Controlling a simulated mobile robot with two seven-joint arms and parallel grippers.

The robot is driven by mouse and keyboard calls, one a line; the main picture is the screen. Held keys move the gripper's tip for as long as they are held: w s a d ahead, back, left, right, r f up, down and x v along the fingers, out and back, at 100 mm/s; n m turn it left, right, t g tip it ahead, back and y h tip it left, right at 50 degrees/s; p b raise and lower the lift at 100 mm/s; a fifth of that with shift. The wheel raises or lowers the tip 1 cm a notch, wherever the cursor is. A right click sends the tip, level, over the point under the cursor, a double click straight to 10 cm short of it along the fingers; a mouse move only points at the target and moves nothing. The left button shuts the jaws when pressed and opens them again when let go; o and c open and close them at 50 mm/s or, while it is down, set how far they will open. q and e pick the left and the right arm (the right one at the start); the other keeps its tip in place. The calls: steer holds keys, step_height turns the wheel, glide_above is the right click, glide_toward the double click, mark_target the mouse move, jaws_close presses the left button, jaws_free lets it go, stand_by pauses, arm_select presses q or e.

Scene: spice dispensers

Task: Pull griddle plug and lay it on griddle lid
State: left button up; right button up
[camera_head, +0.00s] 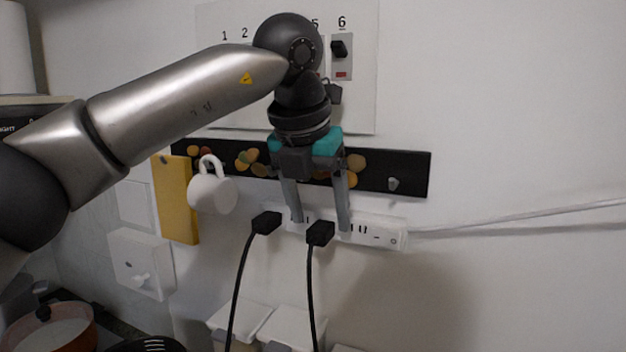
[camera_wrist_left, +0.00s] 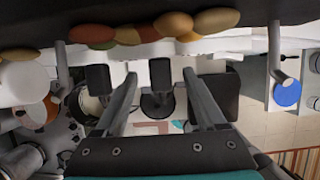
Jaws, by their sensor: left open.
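Two black plugs sit in a white power strip (camera_head: 382,232) on the wall, the left plug (camera_head: 266,223) and the right plug (camera_head: 320,233), each with a cord hanging down. Nothing shows which one is the griddle's. My left gripper (camera_head: 321,224) is open and points down at the strip, its fingers on either side of the right plug, apparently not squeezing it. The left wrist view shows that plug (camera_wrist_left: 160,74) between the fingers and the other plug (camera_wrist_left: 98,78) outside them. I cannot make out the griddle lid for certain. My right gripper is out of view.
A black rail (camera_head: 405,174) with coloured pebbles runs above the strip, close behind my gripper. A white mug (camera_head: 212,192) and a yellow board (camera_head: 178,200) hang left. White containers (camera_head: 290,328) stand below; a pan (camera_head: 50,330) is at lower left. The right wall is mostly clear.

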arm_select(q)
steer(key=shift+w+d+f, duration=0.1)
steer(key=shift+w+f, duration=0.15)
steer(key=shift+f, duration=0.4)
steer(key=shift+c, duration=0.4)
jaws_close()
stand_by(1.5)
